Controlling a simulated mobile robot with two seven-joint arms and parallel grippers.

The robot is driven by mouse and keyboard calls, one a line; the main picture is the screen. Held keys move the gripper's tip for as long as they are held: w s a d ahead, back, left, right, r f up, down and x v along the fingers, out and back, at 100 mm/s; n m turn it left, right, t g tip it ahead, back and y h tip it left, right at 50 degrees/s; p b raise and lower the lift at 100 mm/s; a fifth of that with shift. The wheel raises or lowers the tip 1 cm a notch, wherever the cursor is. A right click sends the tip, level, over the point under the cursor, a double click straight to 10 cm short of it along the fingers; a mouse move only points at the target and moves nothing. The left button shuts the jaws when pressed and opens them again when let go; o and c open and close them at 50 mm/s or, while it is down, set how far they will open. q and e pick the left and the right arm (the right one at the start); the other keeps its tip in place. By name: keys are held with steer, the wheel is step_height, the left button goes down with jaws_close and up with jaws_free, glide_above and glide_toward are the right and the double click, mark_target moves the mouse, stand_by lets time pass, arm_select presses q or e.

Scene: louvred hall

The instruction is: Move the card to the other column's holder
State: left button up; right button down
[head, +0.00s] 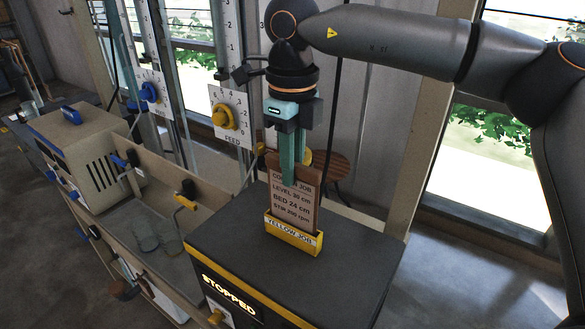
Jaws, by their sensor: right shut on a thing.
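A brown job card (293,208) with printed lines, among them "LEVEL", "BED 24 cm" and "STIR", stands upright in a yellow holder (293,236) labelled "YELLOW JOB". The holder sits on top of a dark box (350,264) whose front reads "STOPPED". My right gripper (289,176) points down from above with its teal fingers shut on the card's top edge. The fingers hide part of the card's heading. My left gripper is not in view. I do not see a blue holder clearly.
A beige unit (92,150) with blue knobs stands at the left. Two glass beakers (146,235) stand on the bench between. A yellow dial (224,117) marked "FEED" and a blue dial (149,92) are on the columns behind. Open floor lies at the lower right.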

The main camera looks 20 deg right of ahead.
step_height(320, 180, up, 5)
steer(key=p, duration=0.4)
steer(key=shift+r, duration=2.15)
